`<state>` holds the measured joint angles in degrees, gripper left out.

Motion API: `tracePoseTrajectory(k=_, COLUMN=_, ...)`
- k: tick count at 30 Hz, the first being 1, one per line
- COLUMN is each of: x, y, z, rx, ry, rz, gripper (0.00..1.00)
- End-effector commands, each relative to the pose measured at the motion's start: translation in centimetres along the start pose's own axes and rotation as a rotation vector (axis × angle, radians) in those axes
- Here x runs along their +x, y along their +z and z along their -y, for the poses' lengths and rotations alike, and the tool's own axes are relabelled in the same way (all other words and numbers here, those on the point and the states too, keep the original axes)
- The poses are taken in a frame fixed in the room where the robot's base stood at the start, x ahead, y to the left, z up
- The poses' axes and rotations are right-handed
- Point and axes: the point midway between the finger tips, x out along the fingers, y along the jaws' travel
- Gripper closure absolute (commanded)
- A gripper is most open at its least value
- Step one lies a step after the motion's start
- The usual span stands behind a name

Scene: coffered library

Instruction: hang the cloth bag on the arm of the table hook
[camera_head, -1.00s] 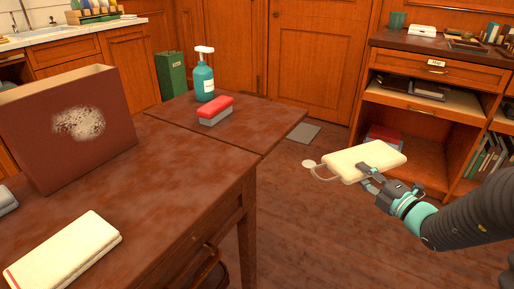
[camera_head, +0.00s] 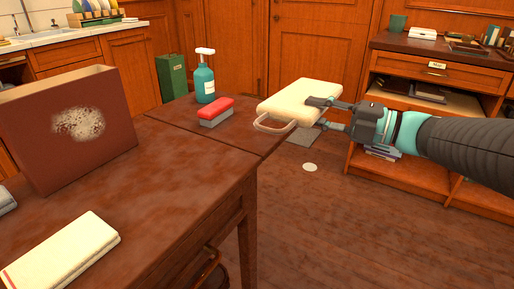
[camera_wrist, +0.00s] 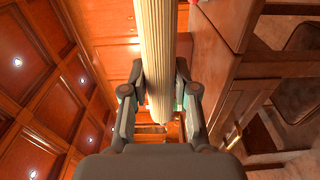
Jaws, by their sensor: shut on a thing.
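The cloth bag (camera_head: 298,97) is a cream, flat, padded-looking shape with a pale loop handle (camera_head: 275,126) at its near left. My gripper (camera_head: 327,113) is shut on the bag's right side and holds it in the air beside the far table's right edge. In the wrist view, the bag (camera_wrist: 155,60) shows edge-on as a ribbed cream slab between the two fingers (camera_wrist: 160,105). I cannot make out the table hook or its arm in either view.
A spray bottle (camera_head: 205,80) and a red-topped brush (camera_head: 216,112) stand on the far table (camera_head: 165,115). A white disc (camera_head: 310,167) lies on open floor. Shelves stand right.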

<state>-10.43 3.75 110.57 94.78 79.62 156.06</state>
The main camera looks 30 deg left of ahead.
Motion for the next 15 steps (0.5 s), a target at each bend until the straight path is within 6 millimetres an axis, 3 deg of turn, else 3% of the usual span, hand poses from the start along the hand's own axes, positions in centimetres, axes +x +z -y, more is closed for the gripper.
tracePoseTrajectory(k=8, x=0.2, y=0.3, z=0.2, rx=0.000, ry=0.000, rz=0.001, gripper=1.00)
tracePoseTrajectory(k=15, x=2.0, y=2.9, z=2.3, rx=0.003, ry=0.000, rz=-0.001, gripper=1.00)
